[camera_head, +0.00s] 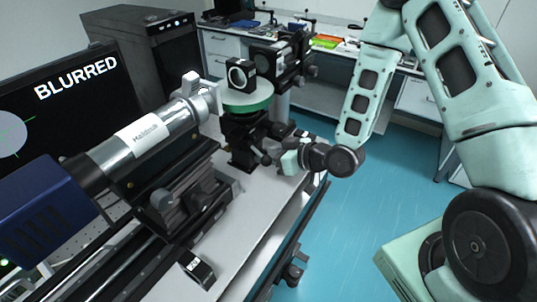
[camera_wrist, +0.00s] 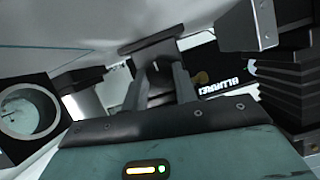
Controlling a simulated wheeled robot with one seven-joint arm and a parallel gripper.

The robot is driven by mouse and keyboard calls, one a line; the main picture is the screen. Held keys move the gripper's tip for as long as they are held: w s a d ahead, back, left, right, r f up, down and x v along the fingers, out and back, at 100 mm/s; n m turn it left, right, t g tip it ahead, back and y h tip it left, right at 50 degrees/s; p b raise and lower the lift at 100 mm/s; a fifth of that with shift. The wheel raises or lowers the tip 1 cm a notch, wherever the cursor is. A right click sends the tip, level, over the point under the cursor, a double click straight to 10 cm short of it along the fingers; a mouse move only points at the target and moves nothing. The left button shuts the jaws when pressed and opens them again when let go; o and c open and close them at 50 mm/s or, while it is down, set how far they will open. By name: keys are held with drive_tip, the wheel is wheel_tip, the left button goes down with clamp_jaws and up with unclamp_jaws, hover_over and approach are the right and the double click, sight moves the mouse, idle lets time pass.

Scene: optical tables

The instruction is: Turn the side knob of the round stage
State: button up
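The round stage (camera_head: 247,101) has a green disc-shaped top on a dark mount and stands on the bench right of the silver tube. A small black mount with a round ring (camera_head: 240,76) sits on top of it. My gripper (camera_head: 268,153) is low at the right side of the stage's dark base, close to it. The side knob is hidden or too small to make out in the head view. In the wrist view the fingers of my gripper (camera_wrist: 160,80) stand apart, with a rounded dark grey shape between them. I cannot tell whether they touch it.
The silver tube (camera_head: 145,138) with a blue end (camera_head: 45,210) lies along the bench at left. A black monitor (camera_head: 70,95) reading "BLURRED" stands behind it. The bench edge (camera_head: 290,230) runs below my gripper.

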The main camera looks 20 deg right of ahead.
drive_tip(key=shift+m, duration=0.3)
drive_tip(key=o, duration=1)
drive_tip(key=shift+c, duration=0.2)
drive_tip(key=shift+s+d, duration=0.1)
drive_tip(key=shift+s+d+r+b, duration=0.1)
drive_tip(key=shift+s+d+b, duration=0.15)
drive_tip(key=shift+b, duration=0.1)
drive_tip(key=p+v, duration=0.1)
drive_tip(key=v, duration=0.2)
drive_tip(key=p+v, duration=0.2)
drive_tip(key=v, duration=0.1)
drive_tip(key=shift+w+r, duration=0.1)
drive_tip(key=shift+r, duration=0.3)
drive_tip(key=p+v, duration=1)
drive_tip(key=shift+d+f, duration=0.2)
drive_tip(key=shift+d, duration=0.05)
